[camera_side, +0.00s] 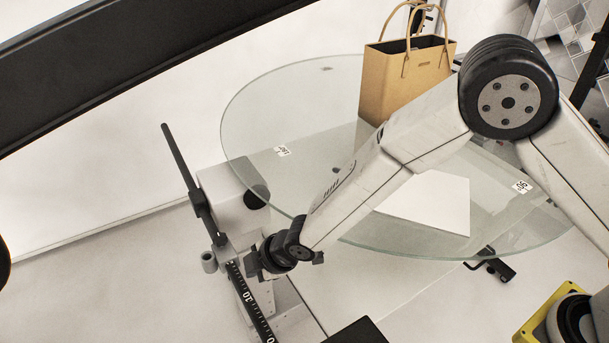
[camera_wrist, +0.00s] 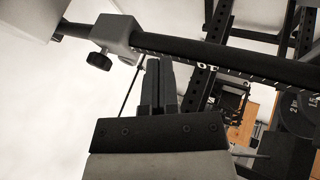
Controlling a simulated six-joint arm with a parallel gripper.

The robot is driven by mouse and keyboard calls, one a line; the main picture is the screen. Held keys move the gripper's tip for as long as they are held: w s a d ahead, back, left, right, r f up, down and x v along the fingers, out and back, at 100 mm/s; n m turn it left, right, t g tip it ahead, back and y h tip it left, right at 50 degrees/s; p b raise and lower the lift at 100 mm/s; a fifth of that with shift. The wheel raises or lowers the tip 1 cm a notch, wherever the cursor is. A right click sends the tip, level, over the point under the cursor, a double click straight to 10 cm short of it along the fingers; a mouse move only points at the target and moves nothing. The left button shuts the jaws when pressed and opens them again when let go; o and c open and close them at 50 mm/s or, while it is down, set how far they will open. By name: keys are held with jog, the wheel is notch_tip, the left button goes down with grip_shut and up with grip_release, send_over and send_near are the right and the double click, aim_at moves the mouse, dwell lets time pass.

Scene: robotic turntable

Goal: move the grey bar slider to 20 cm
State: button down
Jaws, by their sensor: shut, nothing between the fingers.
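The grey slider (camera_side: 224,250) sits on a black ruled bar (camera_side: 248,300), beyond the 10 mark as seen from the 0 end. My gripper (camera_side: 254,265) is shut and empty, just right of the slider in the side view. In the wrist view my gripper's fingertips (camera_wrist: 159,64) are together, below and right of the slider. I cannot tell whether they touch the slider or bar. The exact reading is unclear.
A round glass turntable (camera_side: 300,100) fills the middle, under my arm. A tan paper bag (camera_side: 400,80) stands on it, with a white sheet (camera_side: 435,205) in front. A grey housing (camera_side: 228,195) stands behind the slider. A dark beam (camera_side: 130,55) crosses the upper left.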

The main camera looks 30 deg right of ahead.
jog(key=v, duration=0.8)
jog(key=shift+d+r, duration=0.15)
jog(key=shift+s, duration=0.1)
jog(key=a+n+h, duration=0.1)
jog(key=a+n, duration=0.1)
jog(key=n, duration=0.4)
jog(key=a+r+n+g+h, duration=0.1)
jog(key=n+h, duration=0.1)
jog(key=n, duration=0.4)
jog(key=a+r+n+h, duration=0.1)
jog(key=a+n, duration=0.1)
jog(key=n, duration=0.5)
jog(key=shift+w+a+h, duration=0.3)
jog(key=shift+w, duration=0.1)
jog(key=shift+f, duration=0.1)
